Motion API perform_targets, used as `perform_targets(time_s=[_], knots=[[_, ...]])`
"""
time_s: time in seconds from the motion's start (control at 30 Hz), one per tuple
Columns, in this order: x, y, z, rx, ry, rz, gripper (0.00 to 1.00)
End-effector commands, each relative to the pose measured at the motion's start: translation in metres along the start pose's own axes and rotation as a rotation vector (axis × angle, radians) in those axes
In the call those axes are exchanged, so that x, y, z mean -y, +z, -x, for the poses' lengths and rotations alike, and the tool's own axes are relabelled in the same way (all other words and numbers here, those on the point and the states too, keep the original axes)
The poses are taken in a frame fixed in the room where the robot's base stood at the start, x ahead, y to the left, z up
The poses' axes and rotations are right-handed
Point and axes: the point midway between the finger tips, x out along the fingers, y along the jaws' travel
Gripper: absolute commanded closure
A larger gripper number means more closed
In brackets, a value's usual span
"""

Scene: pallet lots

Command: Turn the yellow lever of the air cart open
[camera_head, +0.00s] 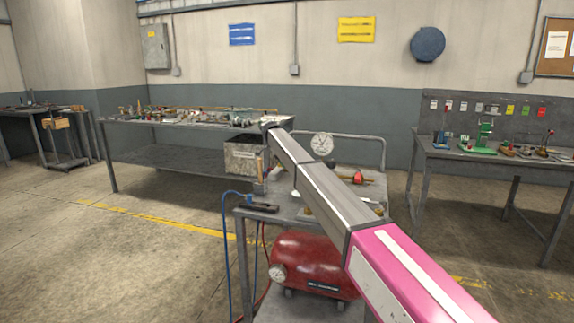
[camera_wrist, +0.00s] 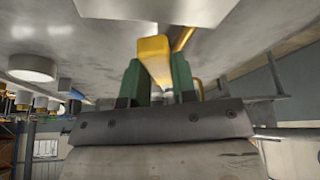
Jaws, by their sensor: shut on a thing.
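In the wrist view the yellow lever (camera_wrist: 153,47) lies between the two green fingers of my gripper (camera_wrist: 157,66), which is shut on it. The lever continues past the fingertips toward a brass-coloured pipe (camera_wrist: 183,38). In the head view the air cart (camera_head: 284,206) is a grey metal cart with a red tank (camera_head: 312,247) on its lower level. A white round gauge (camera_head: 322,143) stands above its top. My arm crosses in front of the cart there and hides the lever and my gripper.
A red-handled fitting (camera_head: 358,178) sits on the cart's right side. A blue hose (camera_head: 228,250) hangs at its left. A workbench with parts (camera_head: 160,158) stands behind left, another table (camera_head: 478,158) at right.

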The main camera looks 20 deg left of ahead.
Motion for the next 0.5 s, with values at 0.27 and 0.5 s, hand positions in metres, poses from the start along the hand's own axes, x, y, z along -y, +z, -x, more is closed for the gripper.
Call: perform_targets(time_s=[0.27,0.5], knots=[[0.024,-0.002,0.000,0.004,0.083,-0.201,1.00],[0.034,-0.005,-0.001,0.004,0.127,-0.310,1.00]])
